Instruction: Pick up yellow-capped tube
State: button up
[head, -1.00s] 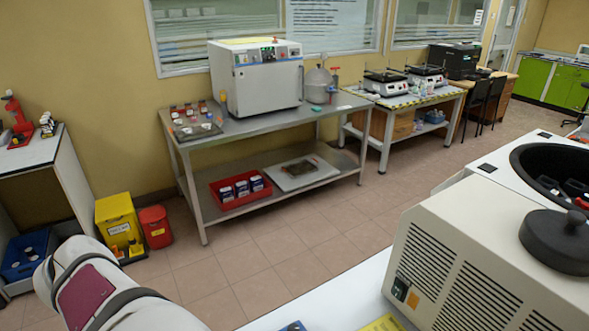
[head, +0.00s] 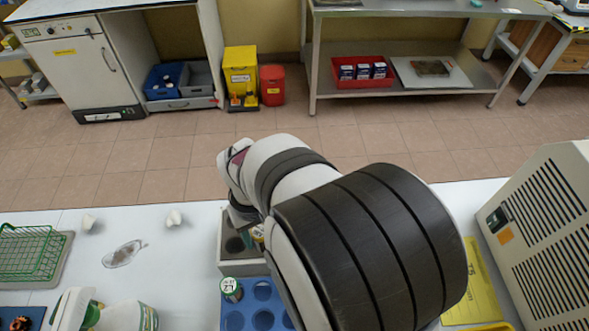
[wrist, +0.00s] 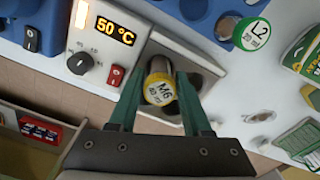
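The yellow-capped tube (wrist: 158,93), marked M6, stands in a well of the grey heating block (wrist: 208,72) in the wrist view. My gripper (wrist: 162,78) has one green finger on each side of this tube. The fingers are very close to it, and I cannot tell whether they press on it. In the head view my arm hides most of the gripper. There, the heating block (head: 233,268) shows beside my arm, with a bit of yellow cap (head: 258,236) at the arm's edge.
A blue rack (head: 235,318) holding a green-capped tube (head: 231,289), marked L2, stands just in front of the block. A green wire basket (head: 30,252) and small white cups (head: 174,218) are to the left. A beige machine (head: 550,230) stands at the right.

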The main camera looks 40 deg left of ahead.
grip_shut()
